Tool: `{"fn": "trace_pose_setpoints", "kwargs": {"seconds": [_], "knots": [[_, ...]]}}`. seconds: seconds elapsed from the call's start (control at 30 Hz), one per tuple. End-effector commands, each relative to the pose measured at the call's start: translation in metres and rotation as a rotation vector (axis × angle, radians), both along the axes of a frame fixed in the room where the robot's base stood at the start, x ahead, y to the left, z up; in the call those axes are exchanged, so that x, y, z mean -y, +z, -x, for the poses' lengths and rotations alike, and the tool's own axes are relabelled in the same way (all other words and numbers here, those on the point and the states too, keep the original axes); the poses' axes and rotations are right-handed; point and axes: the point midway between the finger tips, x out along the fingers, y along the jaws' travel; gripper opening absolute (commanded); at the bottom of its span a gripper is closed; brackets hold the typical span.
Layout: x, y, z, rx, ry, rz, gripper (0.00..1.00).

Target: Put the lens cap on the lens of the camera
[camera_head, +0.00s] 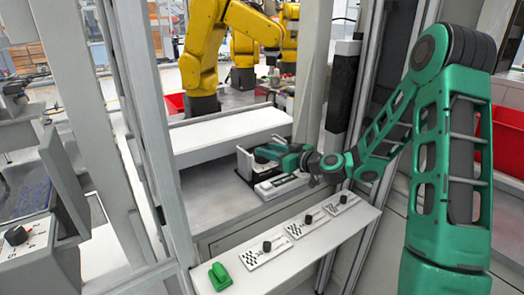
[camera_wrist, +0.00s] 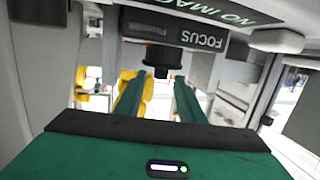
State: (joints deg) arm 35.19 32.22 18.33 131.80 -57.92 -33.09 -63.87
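In the wrist view a dark box with a "FOCUS" label, which looks like the camera (camera_wrist: 205,38), is straight ahead. A black round piece with a small knob (camera_wrist: 162,58) sits against its underside in the picture. It looks like the lens cap on the lens, but I cannot tell cap and lens apart. My gripper (camera_wrist: 161,77) is open, with its green fingertips on either side of the knob and a visible gap to each. In the head view my gripper (camera_head: 262,154) is beside the white and dark device (camera_head: 244,163), which hides its fingertips' contact.
A "NO IMAGE" panel (camera_wrist: 230,11) is at the top of the wrist view. A white shelf (camera_head: 334,234) in front holds white cards with black knobs (camera_head: 267,246) and a green piece (camera_head: 219,277). Frame posts (camera_head: 158,120) stand to the left. Yellow arms (camera_head: 203,45) are behind.

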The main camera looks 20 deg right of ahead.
Motion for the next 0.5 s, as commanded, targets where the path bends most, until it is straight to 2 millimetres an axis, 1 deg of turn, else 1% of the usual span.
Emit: {"fn": "trace_pose_setpoints", "kwargs": {"seconds": [0.03,0.1,0.3,0.5], "knots": [[0.007,0.001,0.01,-0.002,-0.005,0.0,0.35],[0.014,0.004,0.022,-0.002,-0.003,0.0,0.35],[0.031,0.01,0.053,0.0,-0.004,0.0,0.35],[0.04,0.012,0.071,-0.001,-0.001,0.0,0.35]]}}
